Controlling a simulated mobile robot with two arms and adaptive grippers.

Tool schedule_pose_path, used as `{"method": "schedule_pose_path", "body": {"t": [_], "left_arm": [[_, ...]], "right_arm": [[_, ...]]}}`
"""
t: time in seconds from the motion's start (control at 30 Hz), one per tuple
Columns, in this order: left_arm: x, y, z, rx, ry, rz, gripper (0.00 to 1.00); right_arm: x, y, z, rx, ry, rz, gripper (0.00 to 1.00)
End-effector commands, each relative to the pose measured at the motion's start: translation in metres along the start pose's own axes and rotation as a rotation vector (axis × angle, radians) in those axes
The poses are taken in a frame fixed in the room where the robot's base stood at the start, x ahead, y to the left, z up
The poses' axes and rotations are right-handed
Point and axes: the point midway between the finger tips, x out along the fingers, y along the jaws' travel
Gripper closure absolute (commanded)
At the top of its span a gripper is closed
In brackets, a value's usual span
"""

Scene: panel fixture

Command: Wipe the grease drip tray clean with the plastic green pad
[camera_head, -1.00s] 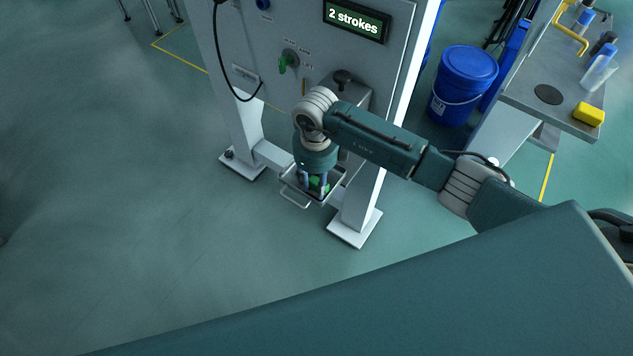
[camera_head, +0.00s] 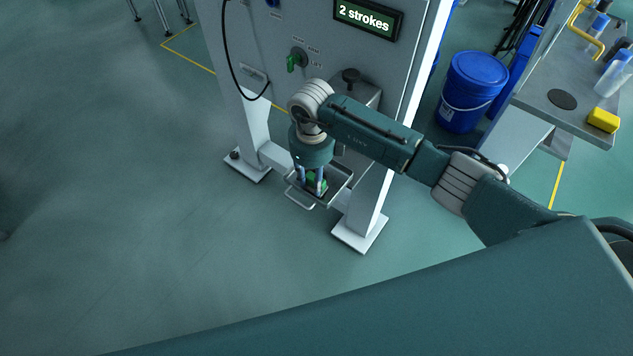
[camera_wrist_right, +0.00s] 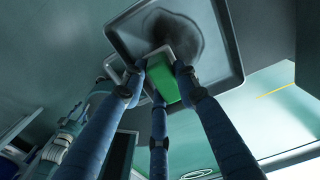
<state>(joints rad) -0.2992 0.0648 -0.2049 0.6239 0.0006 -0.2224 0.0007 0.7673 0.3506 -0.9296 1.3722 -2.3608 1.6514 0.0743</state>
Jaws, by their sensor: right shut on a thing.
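The grease drip tray (camera_head: 338,190) is a shallow grey metal tray with a wire handle, low between the legs of the panel fixture. It also shows in the right wrist view (camera_wrist_right: 232,75), with a dark grease smear (camera_wrist_right: 175,35) on its floor. My right gripper (camera_head: 312,186) points down over the tray, shut on the green pad (camera_head: 318,183). In the right wrist view its blue fingers (camera_wrist_right: 165,85) close around the green pad (camera_wrist_right: 165,85), which is at the tray by the handle side. I cannot tell whether the pad touches the floor of the tray. My left gripper is not in view.
The panel fixture (camera_head: 320,50) stands over the tray, with a display reading "2 strokes" (camera_head: 365,17) and a green knob (camera_head: 296,60). Its white legs flank the tray. A blue bucket (camera_head: 472,90) and a bench (camera_head: 545,105) with a yellow sponge (camera_head: 602,120) are at right. Floor at left is clear.

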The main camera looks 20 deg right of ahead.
Motion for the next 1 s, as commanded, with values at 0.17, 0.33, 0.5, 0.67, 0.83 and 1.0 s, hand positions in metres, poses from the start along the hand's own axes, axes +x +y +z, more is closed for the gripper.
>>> {"method": "schedule_pose_path", "body": {"t": [0.17, 0.33, 0.5, 0.67, 0.83, 1.0], "left_arm": [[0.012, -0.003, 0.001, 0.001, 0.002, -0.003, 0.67], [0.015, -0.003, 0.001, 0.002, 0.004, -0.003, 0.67], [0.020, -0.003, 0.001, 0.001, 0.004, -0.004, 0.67], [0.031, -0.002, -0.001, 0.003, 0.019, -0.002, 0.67], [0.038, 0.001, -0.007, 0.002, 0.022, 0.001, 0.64], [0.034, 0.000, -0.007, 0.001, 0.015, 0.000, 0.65]], "right_arm": [[0.002, 0.001, 0.013, -0.001, -0.003, 0.000, 0.91], [-0.001, 0.000, 0.020, 0.001, -0.001, 0.000, 0.91], [0.001, 0.000, 0.024, 0.000, -0.001, 0.000, 0.91], [0.004, 0.000, 0.035, 0.000, -0.001, -0.001, 0.91], [0.003, 0.001, 0.043, 0.000, 0.000, 0.000, 0.91], [0.001, 0.000, 0.040, 0.000, 0.001, 0.001, 0.91]]}}
